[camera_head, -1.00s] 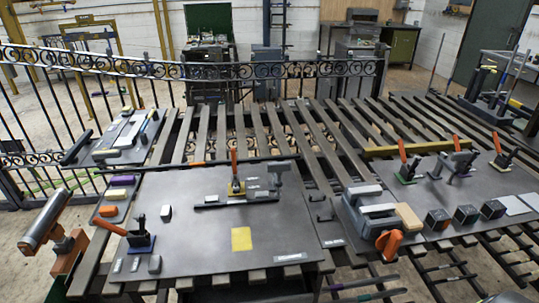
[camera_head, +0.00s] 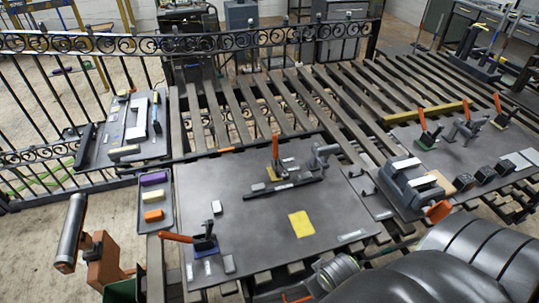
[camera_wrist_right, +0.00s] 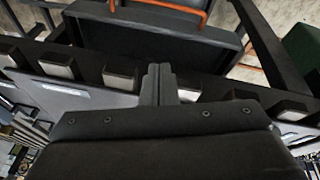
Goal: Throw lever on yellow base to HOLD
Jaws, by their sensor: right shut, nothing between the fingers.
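The lever on the yellow base (camera_head: 272,174) stands near the back of the large grey board. Its orange handle (camera_head: 275,148) points up and leans slightly left in the head view. Small pale labels beside it are too small to read. My right gripper (camera_wrist_right: 159,83) is shut and empty in the right wrist view, above slats and a dark edge, with no lever in that view. My right arm fills the lower right of the head view, apart from the lever. My left gripper is not in view.
A grey post (camera_head: 321,157) stands right of the yellow-based lever. A yellow square (camera_head: 300,224) lies on open board.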

